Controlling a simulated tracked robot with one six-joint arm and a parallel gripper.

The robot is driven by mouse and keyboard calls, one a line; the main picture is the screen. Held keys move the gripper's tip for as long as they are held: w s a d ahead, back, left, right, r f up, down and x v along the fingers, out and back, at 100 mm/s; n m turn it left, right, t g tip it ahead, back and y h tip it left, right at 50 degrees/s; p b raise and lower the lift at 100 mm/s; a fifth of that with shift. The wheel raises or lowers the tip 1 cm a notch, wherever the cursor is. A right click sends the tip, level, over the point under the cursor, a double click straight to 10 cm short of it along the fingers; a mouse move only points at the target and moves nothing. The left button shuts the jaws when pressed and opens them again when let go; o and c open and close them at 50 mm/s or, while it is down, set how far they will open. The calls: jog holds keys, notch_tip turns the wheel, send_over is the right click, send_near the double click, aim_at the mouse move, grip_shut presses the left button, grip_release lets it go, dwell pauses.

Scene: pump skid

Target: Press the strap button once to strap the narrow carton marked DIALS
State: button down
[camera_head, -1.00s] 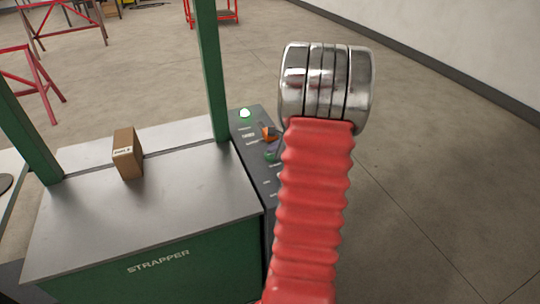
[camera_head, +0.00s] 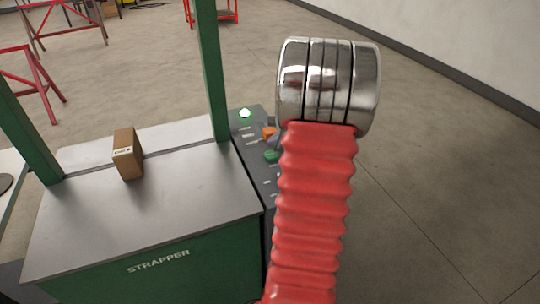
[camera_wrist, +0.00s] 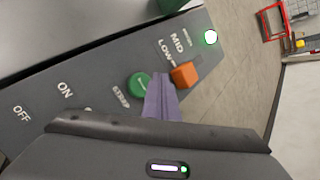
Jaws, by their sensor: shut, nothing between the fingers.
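The narrow brown carton (camera_head: 127,155) stands upright on the strapper's steel top (camera_head: 165,205), between the green posts; its white label is too small to read. The green strap button (camera_head: 271,156) is on the grey control panel beside the top. In the wrist view the green button (camera_wrist: 139,86) sits beside the word STRAP. My gripper (camera_wrist: 159,82) is shut and empty, its purple-grey fingertips just right of the green button. I cannot tell their height above the panel. In the head view my red arm hides most of the gripper.
An orange selector knob (camera_wrist: 185,75) with LOW and MID marks lies close right of my fingertips. A lit green lamp (camera_wrist: 210,37) is at the panel's end. ON and OFF marks are at left. A green post (camera_head: 211,70) rises beside the panel. Floor at right is clear.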

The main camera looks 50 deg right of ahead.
jog(key=shift+r, duration=1.25)
jog(key=shift+a, duration=0.1)
jog(key=s+a+f+n, duration=0.1)
jog(key=a, duration=0.1)
jog(key=a+n+y, duration=0.1)
jog(key=a+n, duration=0.1)
jog(key=s+a+f+n+g+y, duration=0.1)
jog(key=a+n, duration=0.1)
jog(key=shift+s+a+f, duration=0.2)
jog(key=shift+s+f, duration=0.1)
jog(key=s+a+r+n, duration=0.3)
jog(key=a+r+n, duration=0.2)
jog(key=a, duration=0.9)
jog(key=s+a+r+n+g, duration=0.1)
jog(key=s+a+r+n, duration=0.2)
jog(key=a+n, duration=0.9)
jog(key=s+a+r+n+g+y, duration=0.1)
jog(key=s+a+r+n, duration=0.2)
jog(key=a, duration=1.4)
notch_tip(320, 180, up, 4)
jog(key=n, duration=0.5)
jog(key=shift+s+f+n, duration=0.2)
jog(key=shift+s+n, duration=0.2)
